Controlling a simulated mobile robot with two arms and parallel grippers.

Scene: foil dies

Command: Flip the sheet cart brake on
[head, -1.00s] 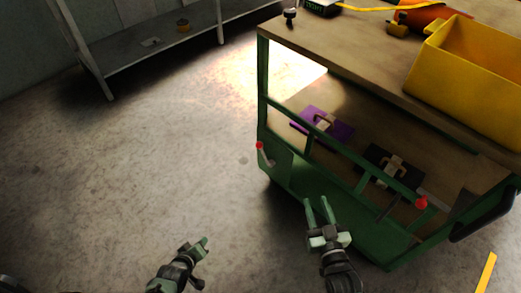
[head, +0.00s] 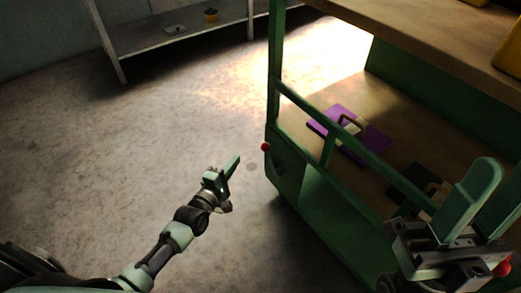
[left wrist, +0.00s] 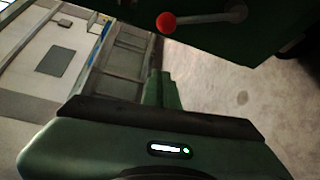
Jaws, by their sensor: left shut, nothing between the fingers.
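The green sheet cart (head: 318,205) stands on the right. A lever with a red knob (head: 266,147) is on its near left corner. The lever's grey arm and red knob (left wrist: 166,22) show larger at the top of the left wrist view. My left gripper (head: 232,166) is shut and empty, a little left of and below the red knob, apart from it. Its fingertips (left wrist: 161,78) show below the knob in the left wrist view. My right gripper (head: 490,195) is open, in front of the cart's right part. A second red knob (head: 502,268) is partly hidden by it.
A purple case (head: 330,122) and a dark case (head: 412,180) lie on the cart's lower shelf (head: 300,118) behind a green rail. A grey shelf unit (head: 180,38) stands at the back left. The concrete floor (head: 110,150) left of the cart is clear.

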